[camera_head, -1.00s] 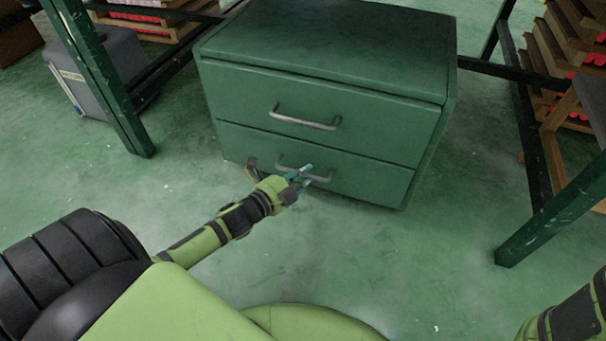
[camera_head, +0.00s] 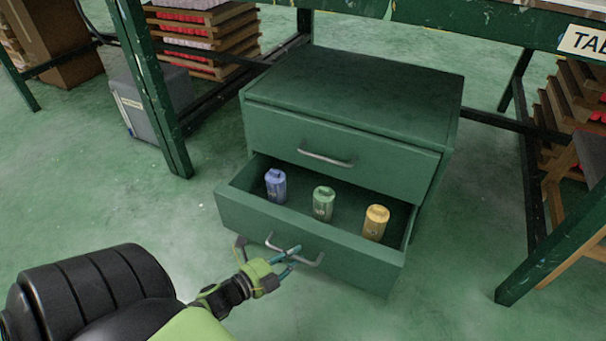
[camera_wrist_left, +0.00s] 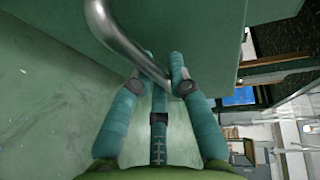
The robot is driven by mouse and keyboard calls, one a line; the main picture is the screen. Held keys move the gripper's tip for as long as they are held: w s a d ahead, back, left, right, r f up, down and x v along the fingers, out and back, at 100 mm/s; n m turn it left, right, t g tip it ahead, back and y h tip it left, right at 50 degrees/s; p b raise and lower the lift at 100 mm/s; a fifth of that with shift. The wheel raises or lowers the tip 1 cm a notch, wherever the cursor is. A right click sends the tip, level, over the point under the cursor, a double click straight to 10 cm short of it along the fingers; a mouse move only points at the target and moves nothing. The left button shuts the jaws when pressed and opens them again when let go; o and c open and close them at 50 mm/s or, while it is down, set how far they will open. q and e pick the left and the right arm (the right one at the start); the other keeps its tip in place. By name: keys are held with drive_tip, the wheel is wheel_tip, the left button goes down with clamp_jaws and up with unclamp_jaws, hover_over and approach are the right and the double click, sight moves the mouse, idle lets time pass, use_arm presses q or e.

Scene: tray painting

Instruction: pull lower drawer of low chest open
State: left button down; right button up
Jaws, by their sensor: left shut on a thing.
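The low green chest (camera_head: 360,90) stands on the floor ahead of me. Its upper drawer (camera_head: 380,160) is closed. Its lower drawer (camera_head: 350,262) is pulled well out, and its inside shows. My left gripper (camera_head: 290,258) is at the front of the lower drawer, shut on its metal handle (camera_head: 315,261). In the left wrist view the handle (camera_wrist_left: 120,35) runs between the fingers (camera_wrist_left: 163,75) at their tips. My right gripper is not in view.
A blue can (camera_head: 275,188), a green can (camera_head: 323,204) and a yellow can (camera_head: 376,223) stand upright inside the lower drawer. Green table legs (camera_head: 165,120) rise on both sides of the chest. A grey case (camera_head: 140,105) is at the left. The floor before the drawer is clear.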

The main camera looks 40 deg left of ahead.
use_arm(q)
drive_tip(key=shift+s+d+p, duration=0.2)
drive_tip(key=shift+s, duration=0.7)
drive_tip(key=shift+s+d+p, duration=0.25)
drive_tip(key=shift+s, duration=0.6)
drive_tip(key=shift+s+d+p, duration=0.2)
drive_tip(key=shift+s, duration=0.7)
drive_tip(key=c, duration=1.1)
unclamp_jaws()
drive_tip(key=shift+c, duration=0.2)
drive_tip(key=v, duration=1.2)
drive_tip(key=shift+a, duration=0.1)
